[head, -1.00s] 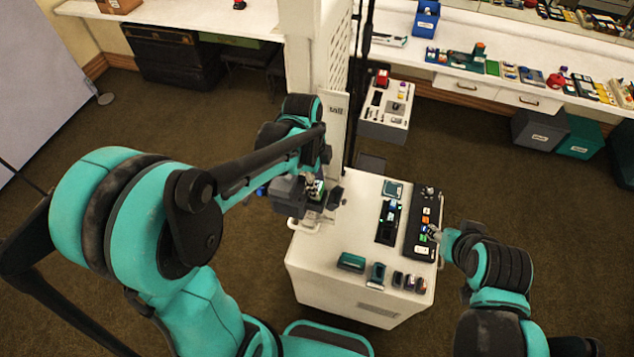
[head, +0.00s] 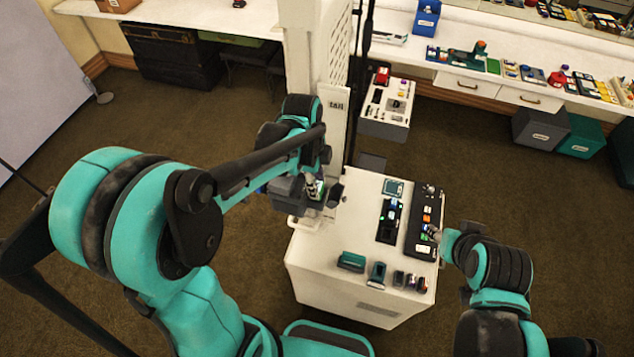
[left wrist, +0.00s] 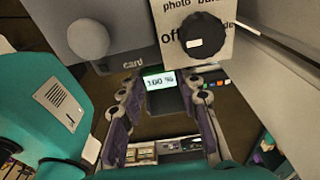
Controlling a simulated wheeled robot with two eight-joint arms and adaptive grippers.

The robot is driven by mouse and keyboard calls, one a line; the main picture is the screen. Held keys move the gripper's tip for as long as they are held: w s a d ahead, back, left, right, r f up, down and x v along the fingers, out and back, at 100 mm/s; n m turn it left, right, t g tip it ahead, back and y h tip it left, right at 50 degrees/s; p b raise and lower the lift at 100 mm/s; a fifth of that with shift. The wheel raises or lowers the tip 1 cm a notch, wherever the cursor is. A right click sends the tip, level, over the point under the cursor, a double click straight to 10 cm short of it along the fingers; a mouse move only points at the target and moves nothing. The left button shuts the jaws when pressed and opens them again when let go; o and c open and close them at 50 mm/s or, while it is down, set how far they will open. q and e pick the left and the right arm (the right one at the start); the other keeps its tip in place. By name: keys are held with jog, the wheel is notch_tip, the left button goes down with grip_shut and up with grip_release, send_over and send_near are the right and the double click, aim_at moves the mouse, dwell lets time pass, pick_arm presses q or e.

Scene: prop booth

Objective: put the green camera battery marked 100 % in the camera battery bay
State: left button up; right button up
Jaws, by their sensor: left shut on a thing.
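The green camera battery (left wrist: 160,82) shows its lit "100 %" face in the left wrist view, between the fingers of my left gripper (left wrist: 163,104). The gripper is shut on it. In the head view my left gripper (head: 318,190) holds it by the white post, left of the white cabinet top. A grey housing marked "card" (left wrist: 125,45) is just beyond the battery in the left wrist view. I cannot make out the battery bay opening. My right gripper (head: 435,235) is small at the right edge of the cabinet; its fingers are unclear.
The white cabinet (head: 330,265) carries a black strip (head: 411,240) with coloured pieces, a black tray (head: 387,228) and several small blocks along its front. A sign with a black knob (left wrist: 203,33) stands close above the left gripper. The post (head: 337,125) is close behind.

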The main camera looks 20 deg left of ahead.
pick_arm(q)
jog(key=shift+f, duration=0.3)
dwell(0.4)
jog(key=shift+f+b, duration=0.65)
jog(key=shift+b, duration=0.15)
jog(key=o, duration=1.3)
jog(key=shift+c, duration=0.2)
jog(key=shift+r, duration=0.15)
jog(key=shift+r+p, duration=2.55)
jog(key=shift+r, duration=0.9)
